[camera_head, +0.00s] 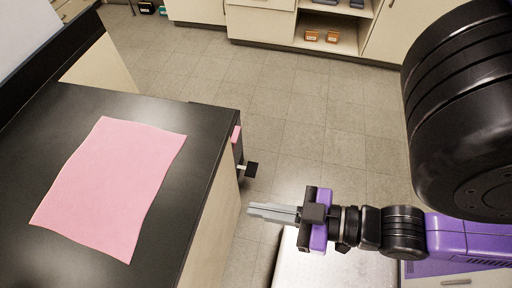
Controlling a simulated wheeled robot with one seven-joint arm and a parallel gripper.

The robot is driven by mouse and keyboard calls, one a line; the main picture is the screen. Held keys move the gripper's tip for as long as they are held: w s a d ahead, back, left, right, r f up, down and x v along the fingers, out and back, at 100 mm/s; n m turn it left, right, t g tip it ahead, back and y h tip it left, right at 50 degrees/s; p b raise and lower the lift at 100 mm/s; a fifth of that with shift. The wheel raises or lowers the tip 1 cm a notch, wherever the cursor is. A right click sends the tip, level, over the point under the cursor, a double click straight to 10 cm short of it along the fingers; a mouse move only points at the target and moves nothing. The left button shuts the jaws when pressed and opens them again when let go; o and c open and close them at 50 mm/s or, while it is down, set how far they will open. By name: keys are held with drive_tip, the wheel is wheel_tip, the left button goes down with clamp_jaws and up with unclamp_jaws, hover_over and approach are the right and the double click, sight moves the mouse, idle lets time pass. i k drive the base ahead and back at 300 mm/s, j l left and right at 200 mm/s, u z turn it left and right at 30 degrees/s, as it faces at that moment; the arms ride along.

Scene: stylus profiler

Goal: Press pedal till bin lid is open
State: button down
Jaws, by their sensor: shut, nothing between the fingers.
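A dark box (238,154), which looks like the bin, stands against the right end of the black bench and is mostly hidden by it. A small black pad on a pale stem (251,169), which looks like the pedal, sticks out from its right side. I cannot make out the lid or whether it is open. My gripper (252,210) is shut and empty, its grey fingers pointing left. In the picture it is just below the black pad, with a gap between them; I cannot tell the height difference.
A pink sheet (110,190) lies on the black bench top (190,118). A small pink piece (236,133) shows at the dark box's upper edge. Cabinets with open shelves (330,35) line the back. The tiled floor (310,125) between is clear. A light grey surface (325,272) lies below my gripper.

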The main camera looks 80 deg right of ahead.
sight(251, 169)
drive_tip(key=l, duration=0.7)
drive_tip(key=k+l, duration=0.1)
drive_tip(key=l, duration=0.6)
